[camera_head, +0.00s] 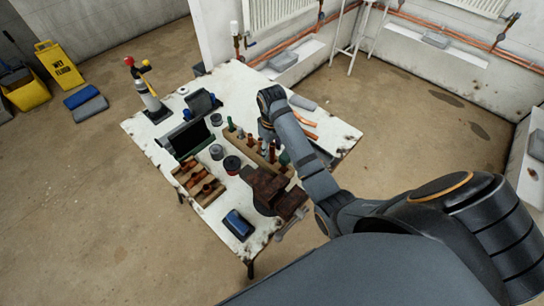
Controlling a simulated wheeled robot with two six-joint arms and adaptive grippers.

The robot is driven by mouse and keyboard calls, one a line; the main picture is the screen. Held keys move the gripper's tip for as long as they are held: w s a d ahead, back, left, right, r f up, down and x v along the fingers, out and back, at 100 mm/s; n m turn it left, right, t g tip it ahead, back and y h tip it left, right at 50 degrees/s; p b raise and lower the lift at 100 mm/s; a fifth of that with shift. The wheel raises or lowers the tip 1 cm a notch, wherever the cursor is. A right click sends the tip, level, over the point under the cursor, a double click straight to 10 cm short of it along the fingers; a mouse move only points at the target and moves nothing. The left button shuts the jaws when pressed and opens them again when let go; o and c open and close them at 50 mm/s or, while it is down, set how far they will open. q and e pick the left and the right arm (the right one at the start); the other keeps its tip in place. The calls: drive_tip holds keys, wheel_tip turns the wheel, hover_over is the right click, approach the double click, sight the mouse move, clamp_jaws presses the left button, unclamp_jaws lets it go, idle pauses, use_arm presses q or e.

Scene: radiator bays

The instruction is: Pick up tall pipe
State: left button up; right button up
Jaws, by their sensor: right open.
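Short copper pipe pieces (308,134) lie on the white worktable (140,128), right of my right gripper and partly hidden behind my right arm. I cannot tell which of them is the tall pipe. My right gripper (266,136) is small in the head view and points down over the table, close to the wooden tool rack (236,139). Its open jaws are partly hidden by my wrist, and I see nothing held between them. My left gripper is not in view.
A rusty vise (272,190) stands at the table's near right edge. A fittings block (201,184), a blue box (238,223), dark cases (186,138) and a torch bottle (148,92) share the table.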

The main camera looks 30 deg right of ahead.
drive_tip(key=shift+s, duration=0.15)
drive_tip(key=c, duration=0.4)
clamp_jaws()
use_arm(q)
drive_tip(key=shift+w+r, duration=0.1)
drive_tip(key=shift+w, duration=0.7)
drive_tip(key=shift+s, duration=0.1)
use_arm(e)
drive_tip(key=shift+r, duration=0.15)
